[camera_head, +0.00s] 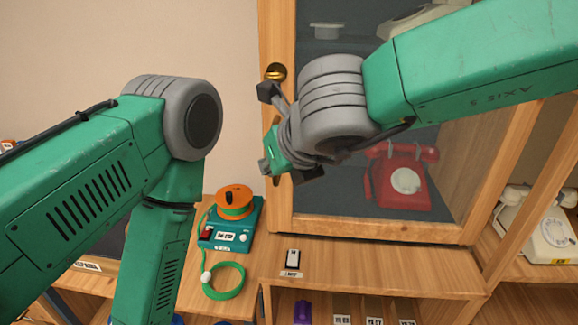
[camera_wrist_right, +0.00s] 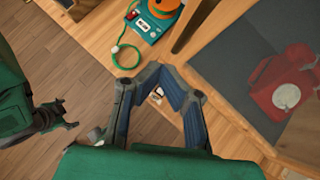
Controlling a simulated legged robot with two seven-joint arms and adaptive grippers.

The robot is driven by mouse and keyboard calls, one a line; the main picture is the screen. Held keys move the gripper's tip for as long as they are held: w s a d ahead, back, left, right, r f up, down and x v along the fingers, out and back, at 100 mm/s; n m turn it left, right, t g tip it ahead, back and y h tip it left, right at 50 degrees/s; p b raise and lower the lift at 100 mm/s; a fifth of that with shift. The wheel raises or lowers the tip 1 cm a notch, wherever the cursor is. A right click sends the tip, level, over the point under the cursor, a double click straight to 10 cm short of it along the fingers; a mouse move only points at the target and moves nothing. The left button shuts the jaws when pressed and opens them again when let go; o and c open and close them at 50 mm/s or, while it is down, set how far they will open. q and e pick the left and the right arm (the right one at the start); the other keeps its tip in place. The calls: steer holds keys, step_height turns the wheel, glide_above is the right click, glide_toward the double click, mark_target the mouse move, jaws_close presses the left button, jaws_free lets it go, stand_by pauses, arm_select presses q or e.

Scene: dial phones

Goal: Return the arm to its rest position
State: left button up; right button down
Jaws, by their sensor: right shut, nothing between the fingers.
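My right arm reaches in from the upper right of the head view, in front of the glass cabinet door (camera_head: 365,232). My right gripper (camera_wrist_right: 160,72) is shut and empty in the wrist view, above the wooden ledge. In the head view its dark fingers show only partly, close to the brass knob (camera_head: 276,72); I cannot tell whether they touch it. My left arm is bent at the left, its forearm pointing down out of the head view. My left gripper (camera_wrist_right: 66,115) shows small at the left of the wrist view; its opening is unclear.
A red dial phone (camera_head: 402,182) stands behind the glass. A teal box (camera_head: 248,237) with an orange reel (camera_head: 235,196) and green cord (camera_head: 228,288) sits on the counter. A small black-and-white switch (camera_head: 292,258) is on the ledge. A cream phone (camera_head: 545,236) stands at the right.

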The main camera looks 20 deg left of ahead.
steer(key=s+a+v, duration=0.1)
steer(key=v, duration=0.6)
steer(key=d+f+n+h, duration=0.1)
steer(key=d+f+n, duration=0.4)
steer(key=f, duration=0.4)
steer(key=d+f+n+h, duration=0.2)
steer(key=d+f+n, duration=0.1)
steer(key=d+f, duration=0.6)
steer(key=d+f+n+h, duration=0.1)
steer(key=d+f+n, duration=0.35)
steer(key=f, duration=0.55)
arm_select(q)
steer(key=shift+w+d+r, duration=0.15)
steer(key=shift+w+d, duration=0.05)
steer(key=shift+d, duration=0.05)
arm_select(e)
steer(key=s+d+f+n+g, duration=0.2)
steer(key=s+d+f+n, duration=0.3)
steer(key=s+d, duration=0.2)
steer(key=s+d+f+n+g+h, duration=0.1)
steer(key=s+d+f+n+g, duration=0.1)
steer(key=s+d+f+n, duration=0.3)
steer(key=s+d+f+n+g+h, duration=0.1)
steer(key=s+d+f+n, duration=0.4)
steer(key=s+d, duration=0.4)
steer(key=d, duration=0.3)
steer(key=shift+d+g, duration=0.2)
steer(key=shift+g, duration=0.2)
